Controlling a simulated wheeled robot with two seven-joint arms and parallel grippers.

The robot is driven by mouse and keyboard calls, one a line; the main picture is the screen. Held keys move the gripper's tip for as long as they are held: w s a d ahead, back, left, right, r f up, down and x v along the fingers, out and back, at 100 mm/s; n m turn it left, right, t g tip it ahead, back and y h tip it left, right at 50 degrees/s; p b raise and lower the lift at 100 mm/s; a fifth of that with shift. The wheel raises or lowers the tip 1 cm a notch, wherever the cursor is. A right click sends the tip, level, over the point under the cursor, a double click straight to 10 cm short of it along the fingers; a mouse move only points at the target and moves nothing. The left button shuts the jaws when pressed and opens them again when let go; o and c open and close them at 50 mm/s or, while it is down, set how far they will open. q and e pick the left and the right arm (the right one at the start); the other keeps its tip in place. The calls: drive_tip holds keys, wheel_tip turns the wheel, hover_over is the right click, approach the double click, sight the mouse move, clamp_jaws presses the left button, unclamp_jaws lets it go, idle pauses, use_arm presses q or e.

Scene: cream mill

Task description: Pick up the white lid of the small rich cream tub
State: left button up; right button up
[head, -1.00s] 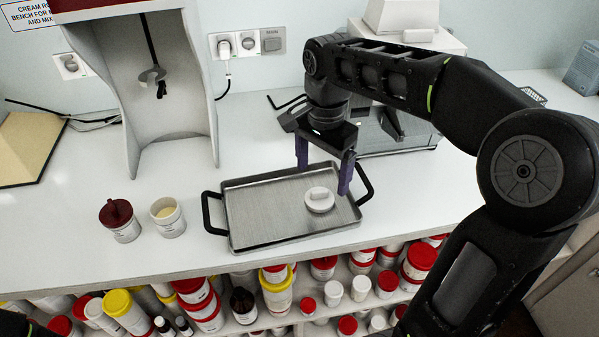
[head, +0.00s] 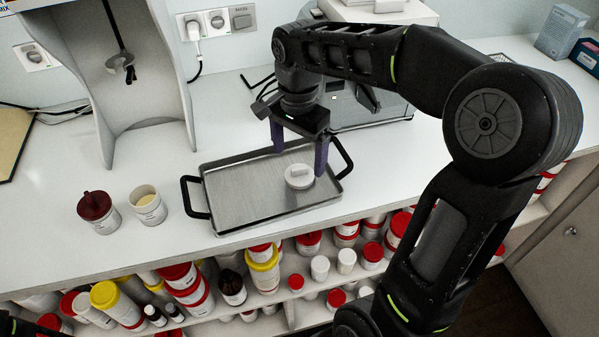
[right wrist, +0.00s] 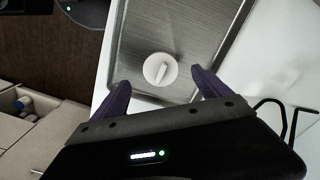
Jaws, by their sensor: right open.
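The white lid (head: 299,180), a round disc with a raised bar handle on top, lies flat on the metal tray (head: 235,205) near its right end. It also shows in the right wrist view (right wrist: 154,77). My right gripper (head: 300,162) is open and empty, with its purple fingers spread above and just behind the lid. In the right wrist view the fingers (right wrist: 161,77) stand on either side of the lid, apart from it. An open white tub with pale cream (head: 148,207) stands left of the tray. My left gripper is not in view.
A tub with a dark red lid (head: 98,212) stands left of the open tub. A grey machine (head: 370,105) stands behind the tray. The tray has black handles at both ends. A shelf below the bench holds several lidded tubs and bottles. The bench left of the tubs is clear.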

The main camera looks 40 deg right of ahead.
sight(298, 169)
drive_tip(key=shift+f+p, duration=0.45)
drive_tip(key=shift+f, duration=2.15)
drive_tip(key=c, duration=1.4)
wheel_tip(298, 169, up, 10)
drive_tip(key=shift+r+b, duration=0.1)
drive_tip(key=shift+b, duration=0.2)
